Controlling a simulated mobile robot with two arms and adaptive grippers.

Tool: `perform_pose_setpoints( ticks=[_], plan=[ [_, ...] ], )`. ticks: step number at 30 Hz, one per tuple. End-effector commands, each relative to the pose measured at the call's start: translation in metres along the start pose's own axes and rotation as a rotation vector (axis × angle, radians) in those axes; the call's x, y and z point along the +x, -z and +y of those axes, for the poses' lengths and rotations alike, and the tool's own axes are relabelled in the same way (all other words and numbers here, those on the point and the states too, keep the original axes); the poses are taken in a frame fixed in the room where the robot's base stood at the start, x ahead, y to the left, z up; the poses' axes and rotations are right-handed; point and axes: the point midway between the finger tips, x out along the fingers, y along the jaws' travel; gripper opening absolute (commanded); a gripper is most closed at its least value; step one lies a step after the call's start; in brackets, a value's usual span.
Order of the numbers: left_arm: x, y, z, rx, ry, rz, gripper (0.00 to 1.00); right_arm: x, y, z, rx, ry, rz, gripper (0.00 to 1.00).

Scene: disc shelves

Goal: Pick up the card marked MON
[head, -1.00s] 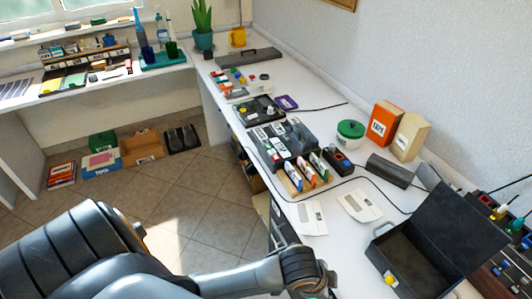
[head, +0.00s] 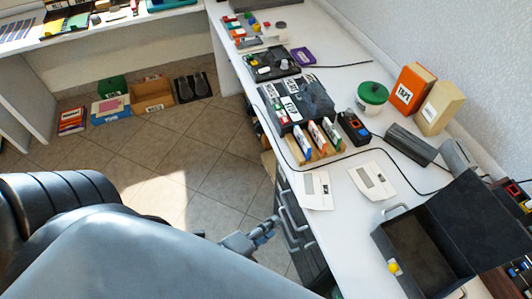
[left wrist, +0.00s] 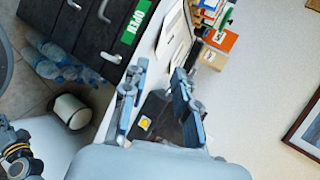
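I cannot make out a card marked MON in either view; most small labels are too small to read. Several slim upright cases (head: 316,138) with coloured edges stand in a wooden holder on the right counter. Behind them lies a dark case with white labels (head: 292,104). My left gripper (head: 262,233) is beside the counter's drawer front, apart from these things. In the left wrist view its two fingers (left wrist: 160,75) are spread with nothing held between them.
Two flat white panels (head: 371,180) lie near the counter's front. An open black box (head: 415,245) with a yellow latch stands to their right. An orange box (head: 411,90), a green-lidded tub (head: 372,97) and a black cable are behind. The floor (head: 190,170) is clear in the middle.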

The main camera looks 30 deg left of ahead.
Motion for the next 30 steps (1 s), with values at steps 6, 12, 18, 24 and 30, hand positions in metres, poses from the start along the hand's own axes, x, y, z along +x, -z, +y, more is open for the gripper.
perform_pose_setpoints(
  ticks=[6, 12, 18, 24, 30],
  plan=[
    [0.001, 0.000, 0.000, -0.002, -0.001, -0.001, 0.29, 0.000, -0.009, -0.001, 0.000, 0.001, -0.015, 0.00],
    [0.017, -0.001, -0.001, -0.002, 0.002, -0.002, 0.29, -0.002, -0.006, 0.000, 0.000, 0.000, -0.010, 0.00],
    [0.055, -0.001, -0.002, -0.002, 0.002, -0.002, 0.29, -0.005, 0.000, 0.001, 0.000, -0.001, -0.002, 0.00],
    [0.094, 0.000, 0.000, -0.002, 0.000, -0.001, 0.29, -0.006, 0.001, 0.002, 0.001, -0.002, -0.001, 0.00],
    [0.124, 0.000, 0.001, -0.003, -0.002, 0.000, 0.29, -0.006, 0.000, 0.002, 0.000, -0.003, -0.001, 0.00]
  ],
)
